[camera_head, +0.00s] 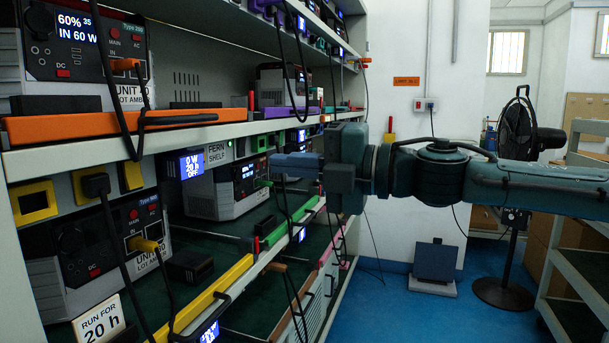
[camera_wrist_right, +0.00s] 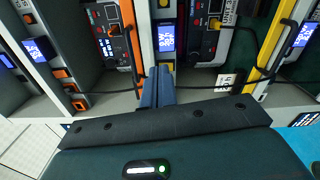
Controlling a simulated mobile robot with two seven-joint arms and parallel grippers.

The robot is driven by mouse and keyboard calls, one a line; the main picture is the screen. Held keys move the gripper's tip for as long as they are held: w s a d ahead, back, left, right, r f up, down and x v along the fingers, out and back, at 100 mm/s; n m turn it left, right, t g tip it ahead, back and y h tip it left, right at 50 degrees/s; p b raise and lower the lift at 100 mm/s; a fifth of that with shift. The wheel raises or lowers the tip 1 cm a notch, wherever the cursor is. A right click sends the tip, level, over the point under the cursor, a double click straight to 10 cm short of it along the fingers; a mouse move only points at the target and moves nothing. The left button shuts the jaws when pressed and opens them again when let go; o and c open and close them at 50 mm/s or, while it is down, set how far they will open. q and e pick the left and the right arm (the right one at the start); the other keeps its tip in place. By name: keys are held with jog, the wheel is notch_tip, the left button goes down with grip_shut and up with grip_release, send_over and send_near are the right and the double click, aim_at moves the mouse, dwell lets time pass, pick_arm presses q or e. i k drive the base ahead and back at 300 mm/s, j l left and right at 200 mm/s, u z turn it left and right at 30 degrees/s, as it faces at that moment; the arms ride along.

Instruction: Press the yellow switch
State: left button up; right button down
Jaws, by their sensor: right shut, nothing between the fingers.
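A yellow switch (camera_head: 131,176) is set in the pale strip under the orange-fronted shelf, at the left of the head view. A yellow-framed socket (camera_head: 34,202) is left of it, with a black plug beside it. My right gripper (camera_head: 276,166) comes in from the right with its blue fingers pointing left toward the rack; in the head view it is well to the right of the yellow switch and apart from it. In the right wrist view the fingers (camera_wrist_right: 157,74) are together and empty, near the rack front. A yellow part (camera_wrist_right: 163,4) shows at that view's top edge. My left gripper is out of view.
An orange shelf bar (camera_head: 110,122) and a yellow bar (camera_head: 208,296) run along the rack. A lit display (camera_head: 192,165) is beside the Fern shelf label (camera_head: 216,154). Black cables hang across the rack front.

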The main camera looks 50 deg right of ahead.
aim_at(132, 176)
jog(key=k+l, duration=0.3)
jog(key=k, duration=0.15)
jog(key=k+l, duration=0.3)
jog(key=k, duration=0.2)
